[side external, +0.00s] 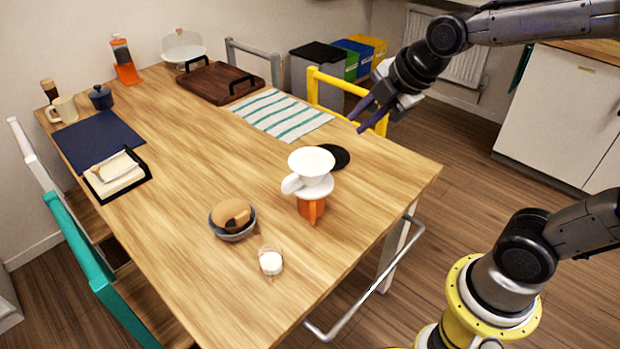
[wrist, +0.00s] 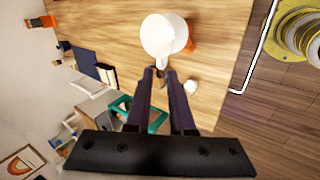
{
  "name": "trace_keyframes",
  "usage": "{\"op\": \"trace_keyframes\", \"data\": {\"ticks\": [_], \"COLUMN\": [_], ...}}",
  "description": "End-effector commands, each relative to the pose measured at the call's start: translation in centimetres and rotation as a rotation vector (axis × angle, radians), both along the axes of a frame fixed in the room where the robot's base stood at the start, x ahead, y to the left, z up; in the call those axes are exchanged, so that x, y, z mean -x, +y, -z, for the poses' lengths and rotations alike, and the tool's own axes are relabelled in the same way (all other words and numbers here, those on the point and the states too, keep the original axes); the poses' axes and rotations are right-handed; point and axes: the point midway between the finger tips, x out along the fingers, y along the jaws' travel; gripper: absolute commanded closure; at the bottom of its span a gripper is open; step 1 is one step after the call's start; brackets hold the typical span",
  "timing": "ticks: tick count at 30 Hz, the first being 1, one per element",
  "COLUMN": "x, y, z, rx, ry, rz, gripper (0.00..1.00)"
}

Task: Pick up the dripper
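The white dripper (side external: 311,163) sits upright on top of an orange mug (side external: 311,207) near the table's front right part. In the wrist view the white dripper (wrist: 163,36) shows from above, beyond the fingertips, with part of the orange mug (wrist: 190,46) beside it. My gripper (side external: 359,121) is above the table's right edge, up and to the right of the dripper in the side view, and apart from it. In the wrist view my gripper (wrist: 159,70) has its two dark fingers apart with nothing held between them.
A black round coaster (side external: 334,156) lies behind the dripper. A grey bowl with a brown item (side external: 232,218) and a small glass with white contents (side external: 271,262) stand to its left and front. A striped cloth (side external: 282,114) lies farther back. Yellow chair (side external: 338,86) stands near my gripper.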

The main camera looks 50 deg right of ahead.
Motion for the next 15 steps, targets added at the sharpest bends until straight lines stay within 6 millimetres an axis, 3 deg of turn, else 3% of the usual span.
{"op": "trace_keyframes", "data": {"ticks": [3,6,15], "x": [-3.3,-4.0,-4.9], "y": [-0.6,-0.9,-1.1], "z": [4.1,6.8,11.2], "rx": [0.067,0.060,0.054], "ry": [0.068,0.127,0.171], "rz": [-0.099,-0.094,-0.087], "gripper": [0.79,0.79,0.79]}}
